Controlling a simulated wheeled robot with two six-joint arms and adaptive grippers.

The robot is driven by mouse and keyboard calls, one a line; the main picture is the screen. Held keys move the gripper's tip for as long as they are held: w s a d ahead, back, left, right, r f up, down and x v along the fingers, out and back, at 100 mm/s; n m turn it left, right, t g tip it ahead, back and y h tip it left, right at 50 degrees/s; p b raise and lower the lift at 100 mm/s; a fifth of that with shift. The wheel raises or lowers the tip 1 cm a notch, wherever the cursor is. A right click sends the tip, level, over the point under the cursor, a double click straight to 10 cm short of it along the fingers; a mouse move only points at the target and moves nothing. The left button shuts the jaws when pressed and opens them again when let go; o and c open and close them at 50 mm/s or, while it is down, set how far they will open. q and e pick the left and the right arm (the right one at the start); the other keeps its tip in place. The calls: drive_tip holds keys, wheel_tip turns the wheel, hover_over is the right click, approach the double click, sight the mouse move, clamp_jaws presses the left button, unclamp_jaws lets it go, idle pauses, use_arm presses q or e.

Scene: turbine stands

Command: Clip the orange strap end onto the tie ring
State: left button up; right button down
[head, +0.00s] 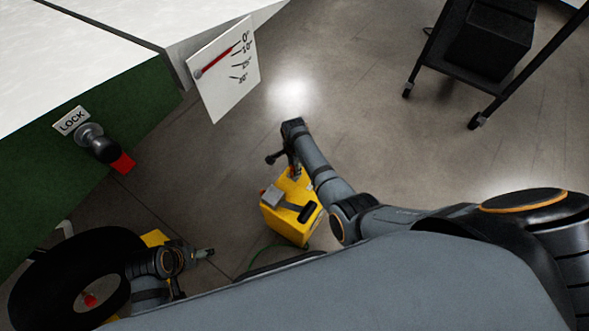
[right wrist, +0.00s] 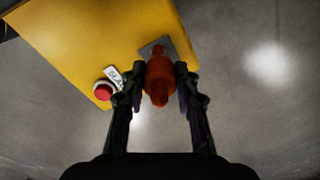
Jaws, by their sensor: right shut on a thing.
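My right gripper (head: 294,168) reaches down at the upper edge of a yellow box (head: 290,232) on the floor. In the right wrist view, its fingers (right wrist: 160,84) are shut on an orange-red piece (right wrist: 160,72), which I take for the orange strap end. The piece is in front of a grey plate (right wrist: 152,47) on the box; I cannot tell whether it is still attached there. No strap shows clearly. My left gripper (head: 205,253) is at the lower left, its fingers too small to judge. I cannot identify the tie ring for certain.
A red button (right wrist: 103,91) and a small label (right wrist: 118,78) are on the yellow box. A green-sided stand (head: 60,150) with a LOCK knob (head: 90,135) and an angle scale (head: 226,70) is at left. A black tyre (head: 40,280) is lower left, a dark cart (head: 490,50) upper right.

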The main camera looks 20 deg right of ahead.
drive_tip(key=shift+r+p, duration=0.35)
drive_tip(key=shift+r+p, duration=1.5)
drive_tip(key=shift+p, duration=0.1)
drive_tip(key=shift+f, duration=0.1)
